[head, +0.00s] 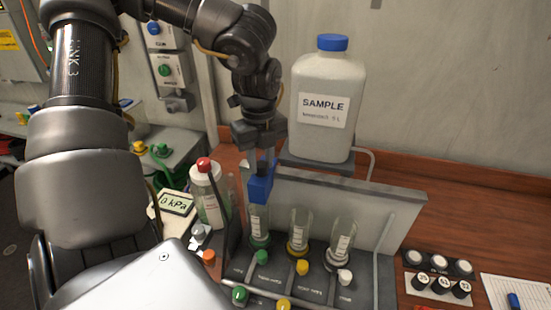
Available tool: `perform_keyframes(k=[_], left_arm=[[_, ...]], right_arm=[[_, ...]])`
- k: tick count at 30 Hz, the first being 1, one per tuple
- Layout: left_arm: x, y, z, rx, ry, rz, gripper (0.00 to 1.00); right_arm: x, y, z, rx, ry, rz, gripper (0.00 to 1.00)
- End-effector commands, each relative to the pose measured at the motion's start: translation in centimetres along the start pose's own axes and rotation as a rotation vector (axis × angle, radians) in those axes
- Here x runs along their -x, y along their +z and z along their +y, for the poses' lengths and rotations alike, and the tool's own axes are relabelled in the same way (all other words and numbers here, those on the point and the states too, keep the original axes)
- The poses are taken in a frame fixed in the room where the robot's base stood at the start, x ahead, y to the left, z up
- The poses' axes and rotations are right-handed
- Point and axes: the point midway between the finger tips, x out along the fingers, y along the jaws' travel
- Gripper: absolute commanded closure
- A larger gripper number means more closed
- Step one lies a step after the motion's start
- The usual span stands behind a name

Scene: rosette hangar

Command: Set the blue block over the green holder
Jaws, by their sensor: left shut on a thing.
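The blue block (261,186) is held in my left gripper (264,163), which points down and is shut on it. The block is at the mouth of the clear cylinder of the green holder (260,241), the leftmost of three in the rack. It hides the rim of that cylinder, so I cannot tell whether it touches it or is a little above. My right gripper is not in view.
A yellow-based holder (298,246) and a dark-based one (340,250) stand to the right. A grey panel (365,215) rises behind them. A large SAMPLE bottle (326,100) stands behind it. A red-capped bottle (207,195) is close on the left.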

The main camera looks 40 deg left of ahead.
Motion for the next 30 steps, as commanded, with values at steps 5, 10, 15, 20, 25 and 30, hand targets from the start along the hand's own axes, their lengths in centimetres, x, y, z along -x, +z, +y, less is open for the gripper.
perform_keyframes(k=[5,10,15,20,25,30], left_arm=[[0.1,0.7,0.6,0.000,-0.002,-0.001,1.00],[0.1,0.8,0.7,0.003,-0.001,-0.002,1.00],[0.1,0.6,0.6,0.001,-0.001,-0.001,0.53],[0.0,0.6,0.6,0.000,-0.001,0.001,0.50],[0.2,0.6,0.5,-0.002,-0.002,0.001,0.50],[2.1,0.6,0.5,0.000,-0.007,-0.001,0.50]], right_arm=[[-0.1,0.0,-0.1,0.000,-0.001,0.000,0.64],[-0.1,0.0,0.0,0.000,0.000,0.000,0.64],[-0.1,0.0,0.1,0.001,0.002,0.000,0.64],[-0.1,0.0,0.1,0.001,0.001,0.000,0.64],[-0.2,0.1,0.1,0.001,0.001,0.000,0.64],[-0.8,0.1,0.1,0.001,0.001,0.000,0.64]])
